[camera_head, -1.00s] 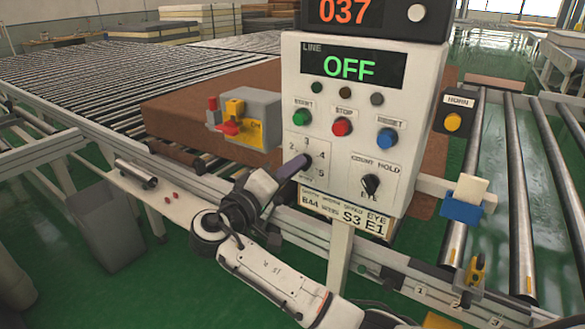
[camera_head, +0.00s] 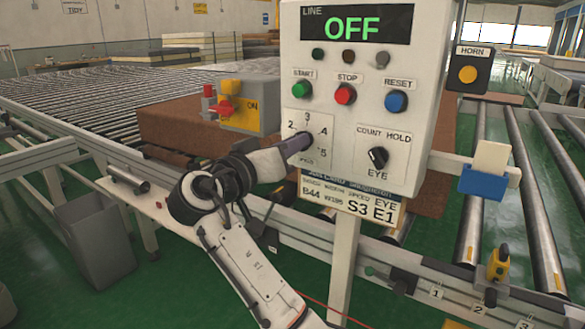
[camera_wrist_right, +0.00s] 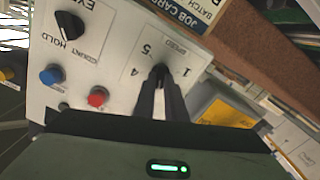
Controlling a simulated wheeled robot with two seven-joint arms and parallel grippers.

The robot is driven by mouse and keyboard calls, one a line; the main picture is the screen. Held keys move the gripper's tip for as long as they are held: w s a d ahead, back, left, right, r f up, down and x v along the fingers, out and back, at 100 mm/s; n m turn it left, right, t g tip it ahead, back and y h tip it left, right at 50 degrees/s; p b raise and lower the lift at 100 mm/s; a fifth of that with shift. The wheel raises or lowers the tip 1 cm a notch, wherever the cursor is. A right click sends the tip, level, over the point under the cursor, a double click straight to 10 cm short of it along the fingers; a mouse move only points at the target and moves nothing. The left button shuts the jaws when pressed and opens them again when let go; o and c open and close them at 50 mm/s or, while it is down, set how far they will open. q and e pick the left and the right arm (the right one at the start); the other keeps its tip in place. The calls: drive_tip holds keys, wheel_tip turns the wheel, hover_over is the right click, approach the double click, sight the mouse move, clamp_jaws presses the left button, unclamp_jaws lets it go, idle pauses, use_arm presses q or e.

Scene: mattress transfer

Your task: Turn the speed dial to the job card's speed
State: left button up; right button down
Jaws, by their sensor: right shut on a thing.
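The speed dial sits at the lower left of the white control panel (camera_head: 345,110). Its scale, with 2, 3, 4 and 5 readable, surrounds my right gripper (camera_head: 300,142), whose fingers are shut on the dial knob. The right wrist view shows the fingers closed on the dark speed dial (camera_wrist_right: 160,72) with 1 and 5 beside it. The knob's exact pointing is hidden by the fingers. The job card (camera_head: 349,203) hangs below the panel and reads B44, S3, E1. The left gripper is not in view.
The display (camera_head: 357,24) reads OFF in green. Start (camera_head: 302,88), stop (camera_head: 345,93) and reset (camera_head: 396,101) buttons sit above the dial, and the count knob (camera_head: 378,156) is to its right. A yellow and grey switch box (camera_head: 250,105), horn (camera_head: 468,75) and roller conveyors flank the panel.

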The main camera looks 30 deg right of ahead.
use_arm(q)
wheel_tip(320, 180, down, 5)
drive_tip(key=b, duration=0.5)
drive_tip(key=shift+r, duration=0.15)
use_arm(e)
drive_tip(key=m, duration=0.4)
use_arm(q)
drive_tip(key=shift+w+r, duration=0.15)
use_arm(e)
drive_tip(key=c, duration=1.9)
unclamp_jaws()
drive_tip(key=shift+c, duration=0.2)
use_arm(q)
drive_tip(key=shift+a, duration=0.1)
use_arm(e)
drive_tip(key=shift+o, duration=0.7)
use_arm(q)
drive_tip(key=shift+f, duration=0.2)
use_arm(e)
drive_tip(key=shift+s, duration=0.1)
